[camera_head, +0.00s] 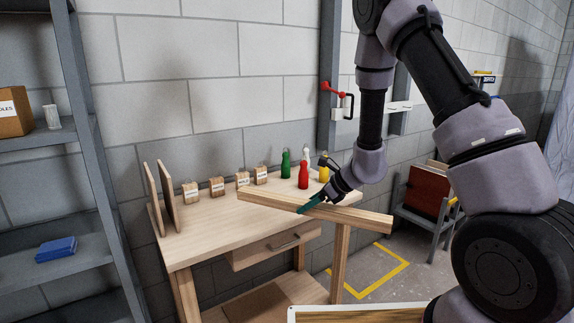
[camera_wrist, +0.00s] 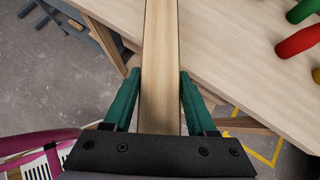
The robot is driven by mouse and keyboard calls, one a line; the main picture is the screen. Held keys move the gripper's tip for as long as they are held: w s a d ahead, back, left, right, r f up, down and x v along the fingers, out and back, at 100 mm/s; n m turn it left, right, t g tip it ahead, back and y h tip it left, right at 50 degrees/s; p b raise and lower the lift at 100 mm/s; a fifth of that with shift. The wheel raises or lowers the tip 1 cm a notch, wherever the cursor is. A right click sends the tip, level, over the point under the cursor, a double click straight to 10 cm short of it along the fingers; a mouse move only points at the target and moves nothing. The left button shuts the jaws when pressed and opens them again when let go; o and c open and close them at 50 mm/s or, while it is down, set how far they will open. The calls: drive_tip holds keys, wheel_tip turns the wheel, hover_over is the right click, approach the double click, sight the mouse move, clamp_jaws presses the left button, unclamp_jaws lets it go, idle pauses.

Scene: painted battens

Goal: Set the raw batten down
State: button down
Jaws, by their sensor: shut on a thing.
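The raw batten (camera_head: 360,218) is a long, bare pale-wood bar. It lies across the right front part of the wooden workbench (camera_head: 215,228), and its right end reaches out past the bench. I cannot tell whether it touches the bench top. My gripper (camera_head: 313,204) is shut on the batten near its middle, with the green fingers on both sides. In the wrist view, the batten (camera_wrist: 160,50) runs straight up between the fingers, above the bench edge. The part of the batten under the gripper body is hidden.
Green (camera_head: 286,165), red (camera_head: 303,177), white and yellow bottles stand at the bench's back right. Several small labelled boxes (camera_head: 217,187) line the back. Two upright boards (camera_head: 168,200) stand at the left end. The bench's left front is clear. A rack (camera_head: 427,190) stands right.

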drive_tip(key=w+d+r+m+t+h, duration=0.2)
drive_tip(key=d+m+h, duration=0.2)
drive_tip(key=d, duration=0.7)
drive_tip(key=w+d+r+m+t+h, duration=0.2)
drive_tip(key=w+d+m+t+h, duration=0.1)
drive_tip(key=d+m, duration=0.5)
drive_tip(key=d+h, duration=0.1)
drive_tip(key=d, duration=0.2)
drive_tip(key=shift+r+m, duration=0.2)
drive_tip(key=shift+m, duration=0.1)
